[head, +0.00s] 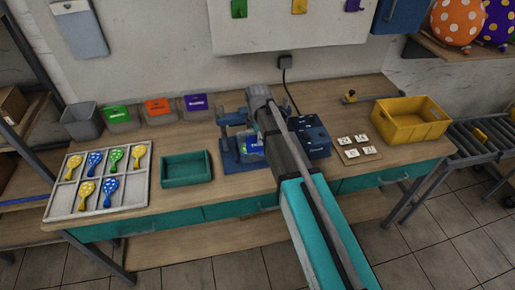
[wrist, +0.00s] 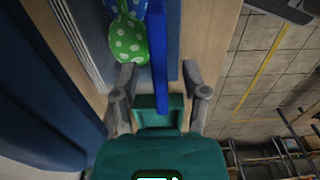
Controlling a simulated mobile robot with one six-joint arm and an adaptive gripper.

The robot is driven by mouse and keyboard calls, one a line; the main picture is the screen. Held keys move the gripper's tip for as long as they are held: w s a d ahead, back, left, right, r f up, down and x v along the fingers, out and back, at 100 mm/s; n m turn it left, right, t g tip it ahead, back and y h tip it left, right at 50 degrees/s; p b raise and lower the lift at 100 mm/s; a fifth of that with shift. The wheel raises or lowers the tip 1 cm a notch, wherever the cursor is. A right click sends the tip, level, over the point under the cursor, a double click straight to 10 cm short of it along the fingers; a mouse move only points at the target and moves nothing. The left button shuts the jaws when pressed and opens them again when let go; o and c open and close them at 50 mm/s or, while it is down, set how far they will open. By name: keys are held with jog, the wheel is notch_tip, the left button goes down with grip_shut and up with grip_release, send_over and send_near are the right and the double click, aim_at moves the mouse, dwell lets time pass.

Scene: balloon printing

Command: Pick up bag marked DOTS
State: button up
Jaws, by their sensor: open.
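Three containers with coloured fronts stand at the back left of the bench in the head view: a green one (head: 117,114), an orange one (head: 158,106) and a purple one (head: 196,102). Their lettering is too small to read, so I cannot tell which is marked DOTS. My gripper (wrist: 160,76) is open in the wrist view. A blue upright strip (wrist: 158,50) shows between its fingers, and a green white-dotted balloon (wrist: 128,42) lies just beyond the left finger. In the head view my arm reaches over the blue press (head: 232,140) and hides the gripper.
A partitioned tray (head: 62,190) holds several dotted balloons at left. A teal tray (head: 187,169) is beside the press. A dark blue box (head: 312,133), a pad with white tiles (head: 357,148) and a yellow crate (head: 408,120) stand to the right. A roller conveyor (head: 482,140) is beyond.

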jog(key=shift+f+b, duration=1.05)
jog(key=shift+f, duration=0.3)
grip_shut()
